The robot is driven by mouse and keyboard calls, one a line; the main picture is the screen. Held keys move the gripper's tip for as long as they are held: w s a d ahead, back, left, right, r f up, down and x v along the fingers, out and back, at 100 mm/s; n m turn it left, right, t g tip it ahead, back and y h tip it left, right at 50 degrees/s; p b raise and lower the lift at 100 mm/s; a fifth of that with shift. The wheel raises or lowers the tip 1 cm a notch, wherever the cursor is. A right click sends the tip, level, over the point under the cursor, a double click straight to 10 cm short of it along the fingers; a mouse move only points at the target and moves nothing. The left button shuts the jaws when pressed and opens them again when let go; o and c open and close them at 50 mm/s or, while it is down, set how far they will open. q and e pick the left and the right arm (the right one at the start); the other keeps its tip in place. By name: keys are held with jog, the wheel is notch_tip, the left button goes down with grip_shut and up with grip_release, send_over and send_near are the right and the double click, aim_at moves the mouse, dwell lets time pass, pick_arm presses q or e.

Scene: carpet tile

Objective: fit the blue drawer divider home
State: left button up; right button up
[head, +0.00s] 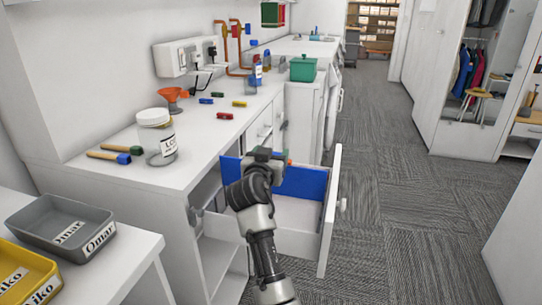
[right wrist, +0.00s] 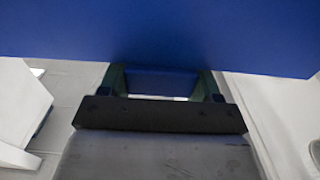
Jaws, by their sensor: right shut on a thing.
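The blue drawer divider (head: 302,182) is a flat blue panel standing across the open white drawer (head: 331,205) in the head view. My right gripper (head: 264,157) is shut on the divider at its upper edge, left of its middle. In the right wrist view the divider (right wrist: 160,35) fills the top of the picture, and the fingers of my right gripper (right wrist: 162,85) reach up to it. Whether the divider's lower edge sits in any slots is hidden by the drawer front and my arm. My left gripper is not in view.
A grey tray (head: 62,222) and a yellow tray (head: 25,275) stand at left. Carpet floor at right is clear.

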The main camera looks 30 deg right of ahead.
dwell(0.3)
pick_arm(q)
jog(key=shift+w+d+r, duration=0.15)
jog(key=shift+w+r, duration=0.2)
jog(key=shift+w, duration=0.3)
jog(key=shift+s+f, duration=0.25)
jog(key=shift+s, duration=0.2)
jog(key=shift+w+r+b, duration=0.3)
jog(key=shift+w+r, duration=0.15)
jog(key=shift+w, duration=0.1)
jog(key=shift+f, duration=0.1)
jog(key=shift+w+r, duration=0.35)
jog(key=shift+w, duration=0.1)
